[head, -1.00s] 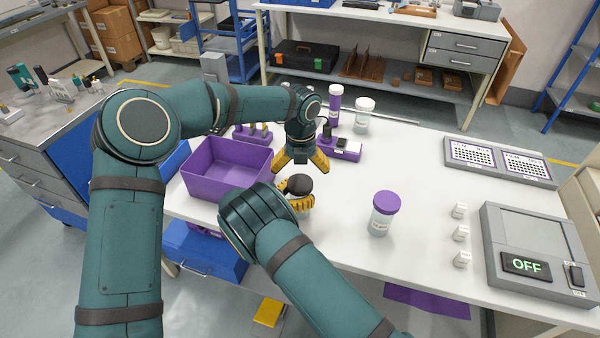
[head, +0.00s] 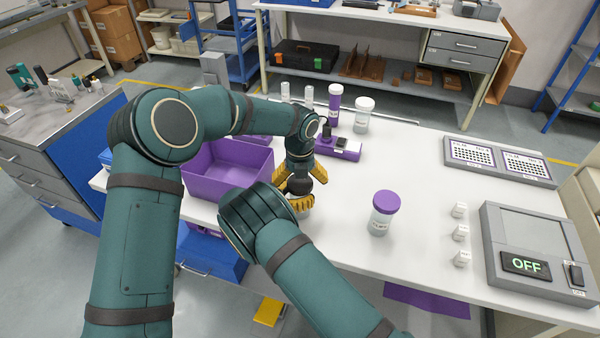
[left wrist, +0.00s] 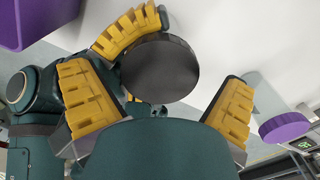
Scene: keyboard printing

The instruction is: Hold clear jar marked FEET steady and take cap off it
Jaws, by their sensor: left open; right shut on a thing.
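The clear jar (head: 304,213) is mostly hidden behind my right gripper, and no FEET marking is readable. Its dark round cap (head: 299,186) shows on top and appears large in the left wrist view (left wrist: 160,68). My right gripper (head: 301,202) is shut around the jar just below the cap; one yellow finger shows beside the cap in the left wrist view. My left gripper (head: 299,178) points down from above, right over the cap. Its yellow fingers (left wrist: 160,105) are open, one on each side of the cap, with visible gaps.
A purple bin (head: 228,175) stands left of the jar. A purple-capped jar (head: 383,213) stands to the right, with small white blocks (head: 460,233) and a grey device reading OFF (head: 540,235) beyond.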

